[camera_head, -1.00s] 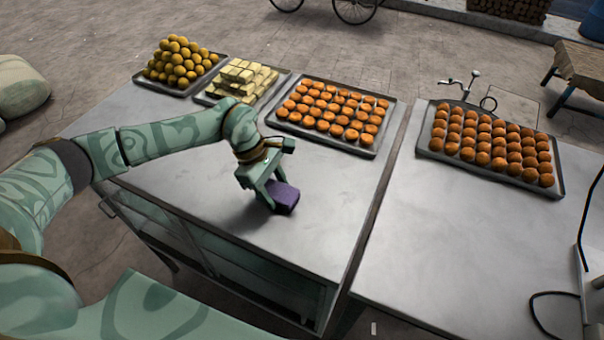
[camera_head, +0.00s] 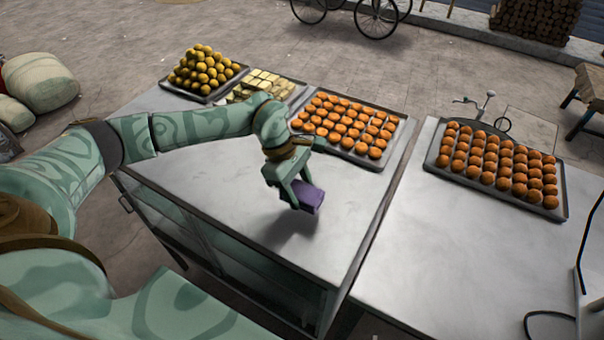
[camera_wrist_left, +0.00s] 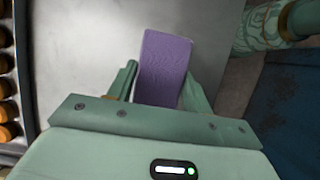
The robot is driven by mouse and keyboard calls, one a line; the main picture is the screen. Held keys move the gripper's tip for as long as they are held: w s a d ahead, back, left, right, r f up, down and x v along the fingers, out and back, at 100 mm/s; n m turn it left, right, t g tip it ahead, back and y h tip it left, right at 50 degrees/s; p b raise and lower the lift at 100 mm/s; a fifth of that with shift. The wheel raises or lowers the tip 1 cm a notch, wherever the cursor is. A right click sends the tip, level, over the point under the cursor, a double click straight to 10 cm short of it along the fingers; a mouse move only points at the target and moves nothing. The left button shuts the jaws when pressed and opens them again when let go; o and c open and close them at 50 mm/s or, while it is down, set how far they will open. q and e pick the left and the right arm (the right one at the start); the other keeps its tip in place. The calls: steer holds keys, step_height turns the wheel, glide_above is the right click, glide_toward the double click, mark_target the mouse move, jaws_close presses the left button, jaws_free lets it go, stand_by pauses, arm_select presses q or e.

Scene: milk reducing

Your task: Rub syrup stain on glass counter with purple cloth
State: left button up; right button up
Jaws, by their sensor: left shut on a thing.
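The purple cloth (camera_head: 308,196) looks like a small folded block. My left gripper (camera_head: 299,196) is shut on it and holds it over the steel-grey top of the left counter (camera_head: 225,205). A dark shadow lies on the counter apart from the cloth, so it seems raised a little above the surface. In the left wrist view the cloth (camera_wrist_left: 163,68) sits between the two fingers of the gripper (camera_wrist_left: 158,88). I cannot make out a syrup stain; the counter below the cloth is partly in shadow. My right gripper is not in view.
Trays of yellow balls (camera_head: 205,69), pale blocks (camera_head: 263,83) and orange sweets (camera_head: 341,121) line the counter's back. Another tray of orange balls (camera_head: 497,161) stands on the right counter (camera_head: 450,250). A narrow gap separates the counters. The left counter's front is clear.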

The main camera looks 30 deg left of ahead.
arm_select(q)
steer(key=shift+d+r+p, duration=0.1)
steer(key=shift+r+p, duration=0.35)
steer(key=shift+r, duration=0.5)
steer(key=shift+r+p, duration=0.35)
steer(key=shift+r, duration=0.25)
